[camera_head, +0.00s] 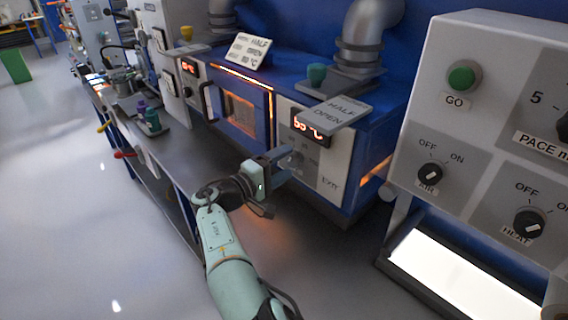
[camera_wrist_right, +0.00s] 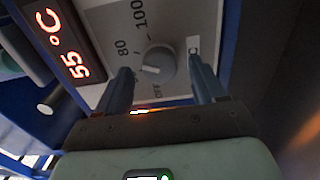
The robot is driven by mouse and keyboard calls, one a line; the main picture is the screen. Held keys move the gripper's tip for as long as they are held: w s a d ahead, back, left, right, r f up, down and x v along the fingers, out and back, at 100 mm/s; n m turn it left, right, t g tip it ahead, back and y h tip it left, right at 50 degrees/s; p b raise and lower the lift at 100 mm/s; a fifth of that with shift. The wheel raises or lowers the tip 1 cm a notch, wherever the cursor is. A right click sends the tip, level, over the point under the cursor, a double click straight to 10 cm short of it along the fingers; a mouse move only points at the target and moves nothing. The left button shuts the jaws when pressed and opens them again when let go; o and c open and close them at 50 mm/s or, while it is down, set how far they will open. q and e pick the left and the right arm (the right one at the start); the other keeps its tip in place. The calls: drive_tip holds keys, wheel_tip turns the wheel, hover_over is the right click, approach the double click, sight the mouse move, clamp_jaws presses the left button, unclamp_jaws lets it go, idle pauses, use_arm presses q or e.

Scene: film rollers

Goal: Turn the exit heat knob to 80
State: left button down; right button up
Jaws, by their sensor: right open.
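The exit heat knob (camera_wrist_right: 158,63) is a round grey knob on a pale panel in the right wrist view. Its white mark lies on the knob's left side in that view, near the printed 80 and OFF. The scale also shows 100. My right gripper (camera_wrist_right: 160,80) is open, with one finger on each side of the knob. I cannot tell whether the fingers touch it. In the head view the right gripper (camera_head: 284,165) is at the exit panel (camera_head: 330,168) and partly covers the knob. My left gripper is not in view.
A red display (camera_head: 311,127) above the knob reads 55 °C. A control box (camera_head: 480,110) with a green GO button and several knobs stands at the right.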

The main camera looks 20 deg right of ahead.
drive_tip(key=v, duration=1.2)
drive_tip(key=shift+s+a, duration=0.15)
drive_tip(key=shift+a, duration=0.2)
